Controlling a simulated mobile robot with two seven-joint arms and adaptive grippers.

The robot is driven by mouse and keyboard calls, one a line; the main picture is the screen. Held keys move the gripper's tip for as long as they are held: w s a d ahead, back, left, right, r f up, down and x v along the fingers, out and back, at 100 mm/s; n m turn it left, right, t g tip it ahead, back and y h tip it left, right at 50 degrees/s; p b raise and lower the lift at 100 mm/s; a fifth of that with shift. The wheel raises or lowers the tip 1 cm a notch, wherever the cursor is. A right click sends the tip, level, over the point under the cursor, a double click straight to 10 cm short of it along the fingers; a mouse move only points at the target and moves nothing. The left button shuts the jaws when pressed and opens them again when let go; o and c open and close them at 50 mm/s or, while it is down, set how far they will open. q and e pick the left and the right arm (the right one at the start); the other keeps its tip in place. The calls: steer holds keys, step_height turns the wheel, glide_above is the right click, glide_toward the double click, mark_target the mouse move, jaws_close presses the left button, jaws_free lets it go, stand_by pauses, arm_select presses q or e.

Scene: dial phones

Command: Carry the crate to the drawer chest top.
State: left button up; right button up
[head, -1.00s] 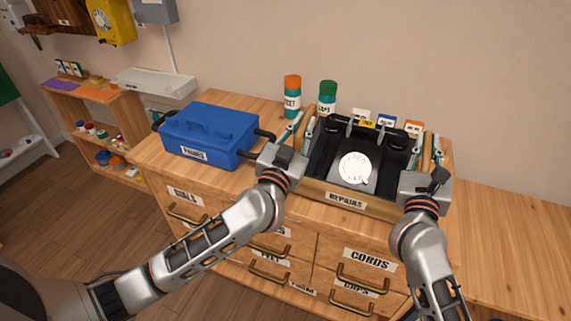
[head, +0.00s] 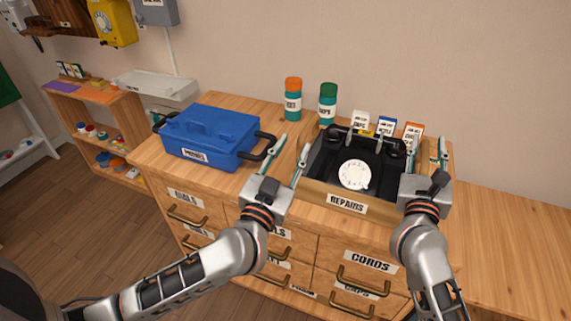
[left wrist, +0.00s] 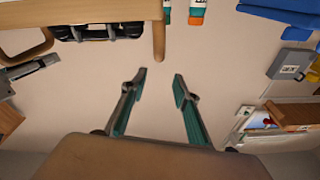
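The wooden crate (head: 330,203) with the label REPAIRS sits on the right part of the drawer chest top (head: 232,98). A black dial phone (head: 378,158) with a white dial lies in it. My left gripper (head: 293,144) is open and empty, at the crate's left side. The left wrist view also shows its spread fingers (left wrist: 159,78) with nothing between them, and part of the crate (left wrist: 100,10) at top left. My right gripper (head: 428,143) is at the crate's right side with its fingers apart; its hand hides the crate's right front corner.
A blue toolbox (head: 200,145) with black handles stands left of the crate. An orange-capped bottle (head: 293,100), a green-capped bottle (head: 327,105) and small labelled boxes (head: 386,126) stand behind the crate. A lower wooden surface (head: 515,235) lies clear at the right.

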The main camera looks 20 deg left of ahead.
steer(key=shift+s, duration=0.1)
arm_select(q)
steer(key=v, duration=0.4)
arm_select(e)
steer(key=v, duration=1.2)
arm_select(q)
steer(key=shift+r, duration=0.1)
